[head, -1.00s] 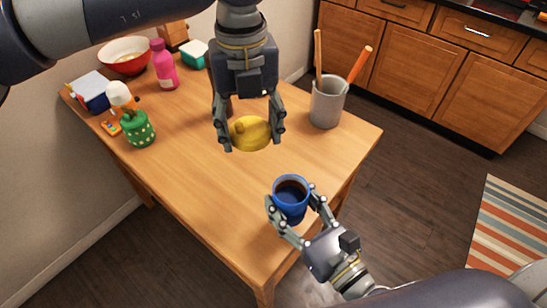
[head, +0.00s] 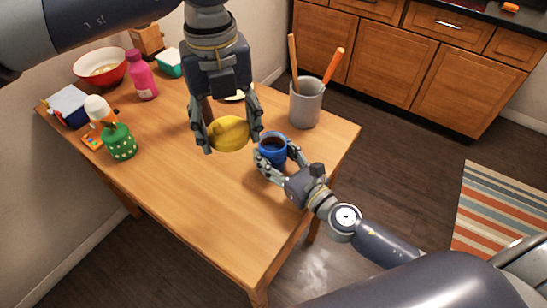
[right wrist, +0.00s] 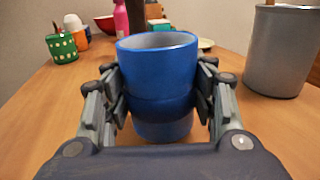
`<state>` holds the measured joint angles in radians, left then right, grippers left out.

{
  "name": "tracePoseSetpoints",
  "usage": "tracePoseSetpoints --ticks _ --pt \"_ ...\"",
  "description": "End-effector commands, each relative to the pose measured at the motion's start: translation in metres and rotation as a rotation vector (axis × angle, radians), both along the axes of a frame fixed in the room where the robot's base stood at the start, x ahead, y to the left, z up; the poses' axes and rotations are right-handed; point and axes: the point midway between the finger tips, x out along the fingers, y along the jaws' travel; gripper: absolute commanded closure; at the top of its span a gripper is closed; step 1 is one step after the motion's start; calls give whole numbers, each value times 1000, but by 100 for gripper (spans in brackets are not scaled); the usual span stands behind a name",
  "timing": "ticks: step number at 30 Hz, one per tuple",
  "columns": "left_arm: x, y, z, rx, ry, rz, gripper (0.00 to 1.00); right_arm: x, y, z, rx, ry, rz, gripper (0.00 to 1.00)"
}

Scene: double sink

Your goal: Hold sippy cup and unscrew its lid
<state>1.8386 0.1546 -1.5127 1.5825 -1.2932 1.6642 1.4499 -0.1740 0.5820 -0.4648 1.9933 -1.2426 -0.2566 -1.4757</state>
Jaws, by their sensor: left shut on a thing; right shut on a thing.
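The blue sippy cup (head: 272,154) is upright with its top open and its dark inside showing. My right gripper (head: 274,160) is shut around its sides. In the right wrist view the cup (right wrist: 158,85) sits between both fingers, low over the wooden table; I cannot tell whether it touches. The yellow lid (head: 230,134) is off the cup, to its left in the head view. My left gripper (head: 229,142) points down and is shut on the lid, above the table.
The table (head: 200,205) is clear at the front. A grey utensil holder (head: 306,103) stands just behind the cup. A pink bottle (head: 143,76), red bowl (head: 100,68) and green dotted container (head: 120,143) stand at the left.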

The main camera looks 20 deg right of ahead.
Motion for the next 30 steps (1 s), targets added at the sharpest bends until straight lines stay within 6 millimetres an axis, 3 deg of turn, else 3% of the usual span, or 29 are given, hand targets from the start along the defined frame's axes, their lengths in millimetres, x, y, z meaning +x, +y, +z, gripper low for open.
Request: tracePoseSetpoints --ticks 1,3,15,16,18,30 --pt "0 0 -9 0 0 0 71 0 0 -11 1 -1 -1 100" --pt "0 0 -11 0 0 0 71 0 0 -14 0 -1 -1 100" --pt "0 0 -14 0 0 0 71 0 0 -17 0 -2 0 100" --pt "0 0 -12 0 0 0 71 0 0 -16 0 -2 0 43" --pt "0 0 -12 0 0 0 71 0 0 -16 -1 -1 0 28" --pt "0 0 -10 0 0 0 71 0 0 -13 -1 -1 0 28"
